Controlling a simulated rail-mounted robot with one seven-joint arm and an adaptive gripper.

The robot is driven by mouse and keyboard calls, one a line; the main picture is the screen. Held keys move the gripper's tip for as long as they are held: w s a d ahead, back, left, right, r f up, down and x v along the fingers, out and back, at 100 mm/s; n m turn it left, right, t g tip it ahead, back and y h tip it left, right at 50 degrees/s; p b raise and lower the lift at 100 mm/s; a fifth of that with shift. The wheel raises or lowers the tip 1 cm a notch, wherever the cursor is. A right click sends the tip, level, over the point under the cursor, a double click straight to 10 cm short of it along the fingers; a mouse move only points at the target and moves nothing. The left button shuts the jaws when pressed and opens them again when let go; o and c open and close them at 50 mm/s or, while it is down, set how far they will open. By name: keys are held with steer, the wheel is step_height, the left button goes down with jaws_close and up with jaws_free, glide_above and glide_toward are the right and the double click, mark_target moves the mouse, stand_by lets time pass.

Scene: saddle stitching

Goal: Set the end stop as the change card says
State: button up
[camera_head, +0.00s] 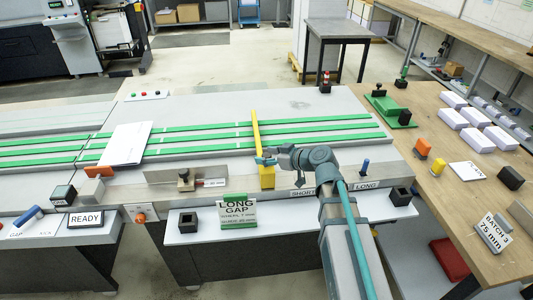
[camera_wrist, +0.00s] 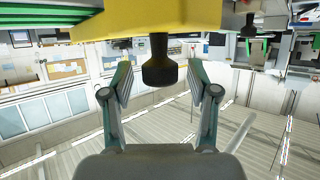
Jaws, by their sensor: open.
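The yellow end stop (camera_head: 255,130) is a long bar lying across the green belts, with a yellow block (camera_head: 267,180) at its near end. My gripper (camera_head: 264,157) is at that block, coming from the right. In the wrist view the yellow body (camera_wrist: 200,20) fills the top, with a black knob (camera_wrist: 159,62) on it. My gripper's fingers (camera_wrist: 160,82) are open on either side of the knob, with gaps on both sides. The change card (camera_head: 238,212) reads LONG GAP above smaller print. SHORT (camera_head: 303,192) and LONG (camera_head: 367,185) labels lie along the front rail, right of the block.
A folded white sheet (camera_head: 126,143) lies on the belts at left. A blue-topped peg (camera_head: 365,166) stands near LONG. Black holders (camera_head: 188,222) sit on the front shelf. The belts right of the stop are clear.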

steer(key=shift+a+f, duration=0.1)
steer(key=shift+a, duration=0.05)
jaws_close()
steer(key=shift+w+f, duration=0.1)
stand_by(0.4)
